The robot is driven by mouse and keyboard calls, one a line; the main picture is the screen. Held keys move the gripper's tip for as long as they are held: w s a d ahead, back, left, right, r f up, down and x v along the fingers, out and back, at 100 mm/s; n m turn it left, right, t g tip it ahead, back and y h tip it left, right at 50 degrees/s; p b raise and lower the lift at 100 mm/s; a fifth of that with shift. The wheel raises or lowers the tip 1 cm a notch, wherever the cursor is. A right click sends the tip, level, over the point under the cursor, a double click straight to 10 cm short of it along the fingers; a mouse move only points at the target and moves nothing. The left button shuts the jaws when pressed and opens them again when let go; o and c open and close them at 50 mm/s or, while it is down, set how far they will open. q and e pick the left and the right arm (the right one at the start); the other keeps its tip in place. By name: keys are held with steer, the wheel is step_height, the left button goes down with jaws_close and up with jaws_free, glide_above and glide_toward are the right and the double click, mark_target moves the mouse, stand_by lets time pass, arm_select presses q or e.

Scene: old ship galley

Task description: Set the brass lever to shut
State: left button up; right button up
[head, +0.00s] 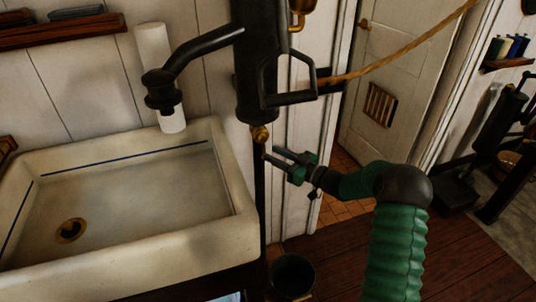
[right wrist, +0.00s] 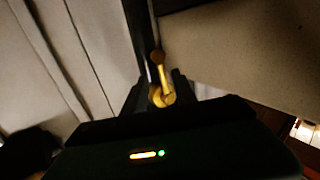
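The brass lever (head: 260,135) sits at the foot of a black pump body (head: 256,65), right of the sink. In the right wrist view the lever (right wrist: 164,78) shows as a short brass arm with a rounded brownish end at the top and a brass boss below. My right gripper (head: 275,157) is just below and to the right of the lever in the head view, its two fingers apart. In the right wrist view the brass shows between the fingertips of the gripper (right wrist: 159,88), and I cannot tell whether they touch it. My left gripper is not in view.
A pale sink (head: 235,190) with a brass drain fills the left. A black spout (head: 200,52) hangs over it. A rope (head: 410,48) runs from the pump handle up right. A dark bucket (head: 292,275) stands on the floor below. A white door (head: 390,70) is behind.

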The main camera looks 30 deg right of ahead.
mark_target(264, 148)
steer(key=x, duration=0.3)
steer(key=shift+a, duration=0.25)
steer(key=shift+c, duration=0.4)
steer(key=shift+d, duration=0.15)
jaws_close()
stand_by(0.6)
